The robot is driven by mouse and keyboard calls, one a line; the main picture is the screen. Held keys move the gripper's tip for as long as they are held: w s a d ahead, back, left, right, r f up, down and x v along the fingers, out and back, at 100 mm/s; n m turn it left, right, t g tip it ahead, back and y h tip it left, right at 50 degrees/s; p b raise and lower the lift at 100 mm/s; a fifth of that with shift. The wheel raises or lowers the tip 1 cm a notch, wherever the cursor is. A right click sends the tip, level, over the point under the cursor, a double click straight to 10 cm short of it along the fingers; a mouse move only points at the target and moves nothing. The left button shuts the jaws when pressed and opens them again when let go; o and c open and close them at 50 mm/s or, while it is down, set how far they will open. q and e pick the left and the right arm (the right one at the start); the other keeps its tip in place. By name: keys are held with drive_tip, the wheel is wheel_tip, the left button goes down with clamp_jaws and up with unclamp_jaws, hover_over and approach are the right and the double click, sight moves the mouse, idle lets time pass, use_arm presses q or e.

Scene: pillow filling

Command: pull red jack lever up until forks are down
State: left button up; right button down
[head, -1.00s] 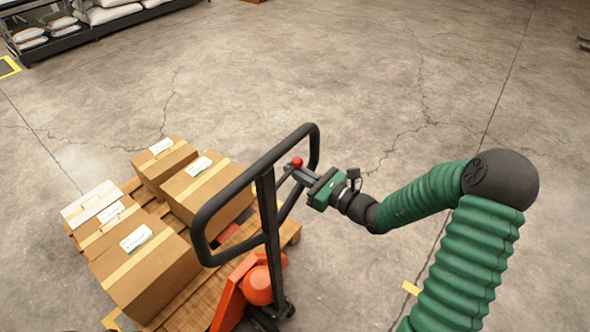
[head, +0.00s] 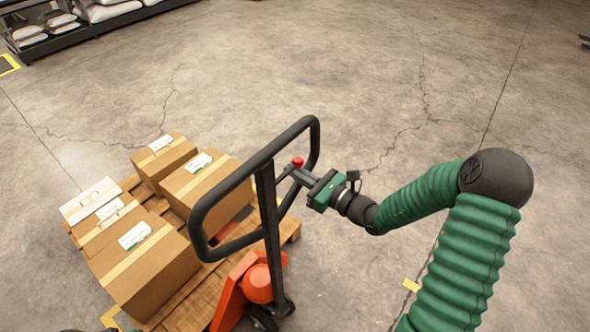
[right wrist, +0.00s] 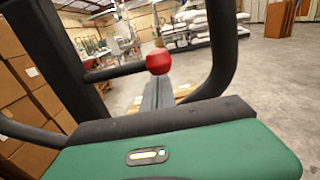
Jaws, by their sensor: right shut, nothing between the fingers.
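The jack's black loop handle (head: 238,180) stands upright above the orange pallet jack (head: 258,284). The red knob of the lever (head: 297,161) sits inside the loop; it also shows in the right wrist view (right wrist: 159,62) at the end of a dark rod. My right gripper (head: 297,170) is shut and empty, with its fingers reaching into the loop right by the knob. In the right wrist view, the narrow closed fingers (right wrist: 158,93) lie just below the knob; whether they touch it I cannot tell. The forks are hidden under the load.
Cardboard boxes (head: 148,270) with white labels sit on a wooden pallet (head: 290,232) left of the handle. A shelf with white sacks (head: 107,12) stands at the far left. The concrete floor beyond and to the right is clear.

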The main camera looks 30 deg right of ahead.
drive_tip(key=shift+f, duration=0.35)
drive_tip(key=shift+s+d+r, duration=0.1)
drive_tip(key=shift+s+d, duration=0.1)
drive_tip(key=shift+s, duration=0.2)
drive_tip(key=p+v, duration=0.3)
drive_tip(key=v, duration=0.9)
drive_tip(key=shift+p, duration=0.35)
